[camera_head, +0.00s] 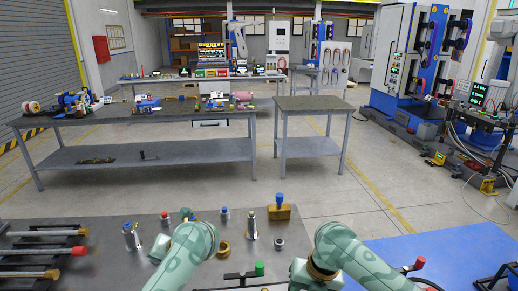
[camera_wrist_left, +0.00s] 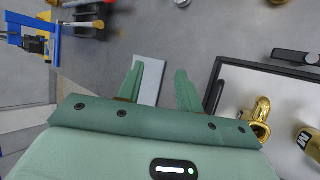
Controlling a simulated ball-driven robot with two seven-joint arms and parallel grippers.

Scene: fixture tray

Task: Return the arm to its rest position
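My left gripper (camera_wrist_left: 160,88) shows in the left wrist view with its two green fingers spread apart. Nothing is held between them. A pale grey flat plate (camera_wrist_left: 149,76) lies beyond and between the fingers, apart from them as far as I can tell. In the head view my two green arms reach over the front work table (camera_head: 150,222). Their fingertips do not show there, and my right gripper is in neither view. A white tray with a black rim (camera_wrist_left: 262,69) lies right of the left gripper, with a brass fitting (camera_wrist_left: 261,110) in it.
Metal bottles (camera_head: 132,238) (camera_head: 252,228), a brass block with a blue knob (camera_head: 280,212) and a brass ring (camera_head: 223,249) stand around my arms. Rods (camera_head: 40,252) lie at the left. A blue mat (camera_head: 450,255) is at the right. Open floor lies beyond the table.

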